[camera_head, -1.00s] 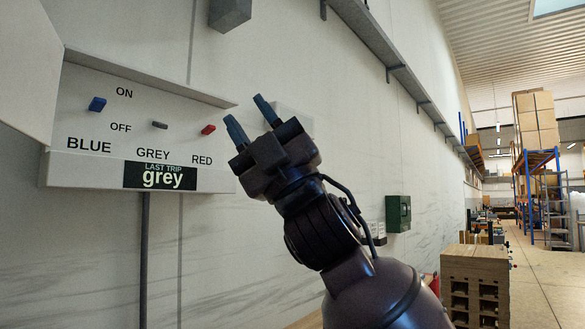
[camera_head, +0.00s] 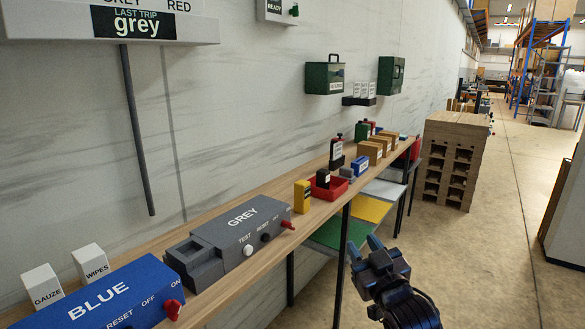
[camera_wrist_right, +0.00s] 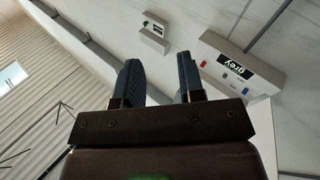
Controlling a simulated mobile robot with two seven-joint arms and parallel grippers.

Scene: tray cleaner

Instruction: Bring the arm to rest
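My right gripper (camera_head: 364,247) is low at the lower right of the head view, past the bench's front edge. Its two blue fingers are apart with nothing between them, as the right wrist view (camera_wrist_right: 158,68) also shows. It touches nothing that I can see. The wall panel (camera_head: 200,30) shows only its lower part at the upper left, with a label reading "LAST TRIP grey" (camera_head: 137,24). The panel also appears in the right wrist view (camera_wrist_right: 222,46), well beyond the fingers. My left gripper is not in view.
A wooden bench (camera_head: 325,207) runs along the wall. On it stand the blue box (camera_head: 140,285), the grey box (camera_head: 240,235), a yellow item (camera_head: 302,197) and a red bin (camera_head: 330,188). A wooden stack (camera_head: 450,160) stands beyond.

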